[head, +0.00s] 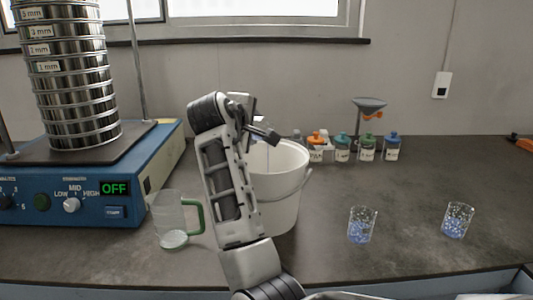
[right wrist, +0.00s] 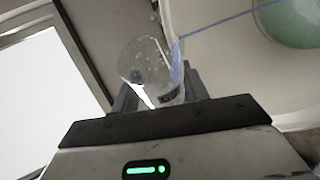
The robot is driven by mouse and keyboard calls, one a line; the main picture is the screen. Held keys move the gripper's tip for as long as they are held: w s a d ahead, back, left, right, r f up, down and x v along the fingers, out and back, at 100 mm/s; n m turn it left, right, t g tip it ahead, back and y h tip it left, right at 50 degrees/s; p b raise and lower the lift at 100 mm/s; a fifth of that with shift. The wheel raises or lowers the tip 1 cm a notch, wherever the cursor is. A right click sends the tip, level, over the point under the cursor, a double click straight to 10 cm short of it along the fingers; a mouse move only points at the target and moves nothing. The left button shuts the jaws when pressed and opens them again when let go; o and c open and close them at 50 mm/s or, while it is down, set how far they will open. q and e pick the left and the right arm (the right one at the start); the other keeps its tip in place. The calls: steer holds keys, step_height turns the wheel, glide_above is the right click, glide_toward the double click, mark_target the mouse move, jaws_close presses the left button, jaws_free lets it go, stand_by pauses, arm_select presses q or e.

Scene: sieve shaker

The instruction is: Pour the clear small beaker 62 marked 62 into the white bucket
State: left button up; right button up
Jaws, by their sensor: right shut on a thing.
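My right gripper (head: 256,122) is raised over the white bucket (head: 275,200), at its left rim. In the right wrist view my right gripper (right wrist: 160,98) is shut on a clear small beaker (right wrist: 147,65), which is tipped over; I cannot read its mark. A thin blue stream runs from the beaker's mouth across the bucket's opening (right wrist: 200,50). A pale streak also shows above the bucket in the head view. My arm hides the bucket's left side. My left gripper is out of view.
Two clear beakers with blue contents (head: 361,226) (head: 457,221) stand at the right. A clear jug with a green handle (head: 172,220) stands left of the bucket, near the sieve shaker (head: 95,190). Several capped jars (head: 342,150) and a grey funnel (head: 369,104) stand behind.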

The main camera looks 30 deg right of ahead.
steer(key=shift+s+r+m+t, duration=0.15)
steer(key=shift+r+m+t, duration=0.05)
steer(key=shift+m+t, duration=0.2)
stand_by(1.0)
